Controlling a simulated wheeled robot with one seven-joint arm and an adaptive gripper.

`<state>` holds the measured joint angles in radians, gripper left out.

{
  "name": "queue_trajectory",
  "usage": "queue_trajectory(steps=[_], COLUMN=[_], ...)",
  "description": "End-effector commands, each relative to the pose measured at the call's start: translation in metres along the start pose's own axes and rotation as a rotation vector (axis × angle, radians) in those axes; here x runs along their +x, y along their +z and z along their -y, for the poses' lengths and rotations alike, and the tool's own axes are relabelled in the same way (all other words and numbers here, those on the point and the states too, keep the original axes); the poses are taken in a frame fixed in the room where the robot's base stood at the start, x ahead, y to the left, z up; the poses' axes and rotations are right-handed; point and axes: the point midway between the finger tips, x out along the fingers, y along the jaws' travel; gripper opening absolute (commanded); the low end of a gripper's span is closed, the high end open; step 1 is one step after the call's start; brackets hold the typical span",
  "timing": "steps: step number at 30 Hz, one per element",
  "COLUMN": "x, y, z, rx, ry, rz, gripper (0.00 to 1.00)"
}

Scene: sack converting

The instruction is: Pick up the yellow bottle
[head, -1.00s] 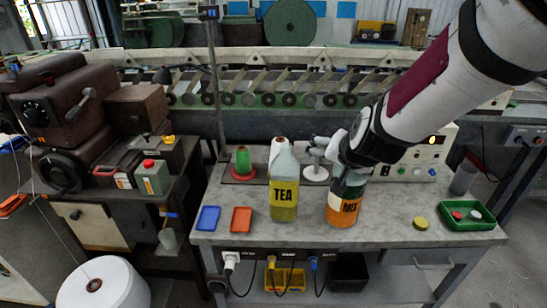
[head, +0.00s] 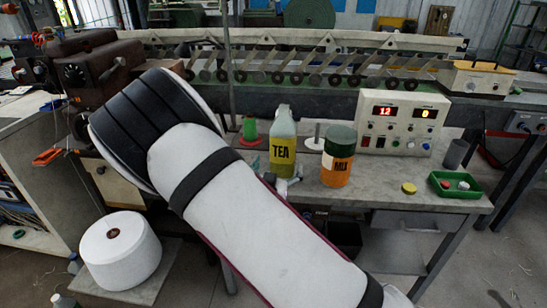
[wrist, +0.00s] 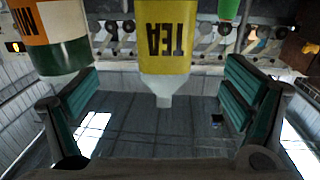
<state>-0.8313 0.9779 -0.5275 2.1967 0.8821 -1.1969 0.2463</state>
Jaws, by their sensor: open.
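The yellow bottle (head: 283,148), clear at the top with a yellow label reading TEA, stands upright on the grey bench. In the wrist view, which is upside down, the bottle (wrist: 167,40) lies between the two teal finger pads, with a gap on each side. My gripper (wrist: 162,82) is open and empty. In the head view only a small part of my gripper shows, low in front of the bottle; my arm hides the rest.
An orange jar labelled MIX (head: 338,157) with a dark green lid stands close right of the bottle, near one finger in the wrist view. A green cone (head: 250,130) is behind left. A control box (head: 400,122), yellow lid (head: 408,188) and green tray (head: 455,186) are further right.

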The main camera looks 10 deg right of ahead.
Motion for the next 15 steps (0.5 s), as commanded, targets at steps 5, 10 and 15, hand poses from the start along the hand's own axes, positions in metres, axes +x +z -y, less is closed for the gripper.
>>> queue_trajectory(steps=[5, 10, 15], x=[0.016, 0.049, 0.075], y=[-0.001, -0.001, -0.002], z=[0.0, 0.0, 0.0], rx=[-0.003, -0.003, -0.004], ry=[0.001, 0.002, 0.0], rz=[-0.018, -0.016, -0.015], gripper=[0.94, 0.94, 0.94])
